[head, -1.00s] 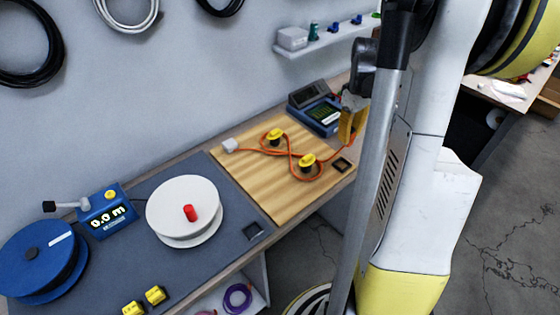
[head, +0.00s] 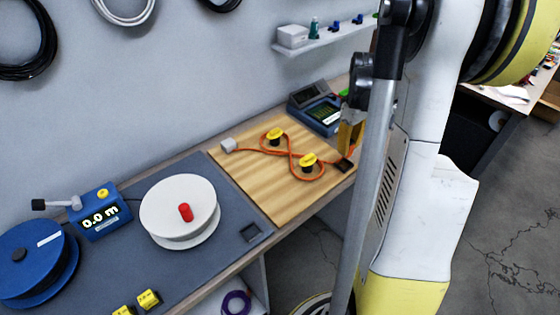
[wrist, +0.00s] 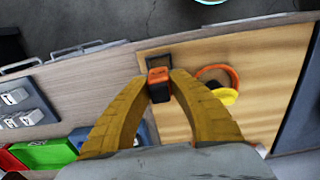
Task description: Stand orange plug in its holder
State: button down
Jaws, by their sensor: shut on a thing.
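The orange plug (wrist: 158,76), with an orange top and a dark lower body, is held between the yellow fingertips of my gripper (wrist: 159,88). In the head view my gripper (head: 350,138) is at the right end of the wooden board, low and close to the dark square holder (head: 344,165). In the wrist view the holder (wrist: 157,62) shows just beyond the plug and is partly hidden by it. I cannot tell whether the plug touches the holder. The orange cable (head: 328,168) runs from the gripper area across the board.
The cable loops around two yellow-topped posts (head: 308,160) (head: 275,135) to a white block (head: 228,145). A blue meter (head: 318,112) stands behind the board (head: 245,180). A white reel (head: 178,208) is to the left. Green and red bins (wrist: 48,152) show in the wrist view.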

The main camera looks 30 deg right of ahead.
aim_at(346, 157)
jog(key=shift+f, duration=0.1)
dwell(0.4)
jog(key=shift+f+b, duration=1)
jog(key=shift+f, duration=0.25)
jog(key=shift+f+b, duration=0.75)
jog(key=shift+f, duration=0.25)
dwell(0.4)
jog(key=c, duration=1.2)
grip_release()
notch_tip(346, 157, up, 8)
jog(key=p, duration=0.6)
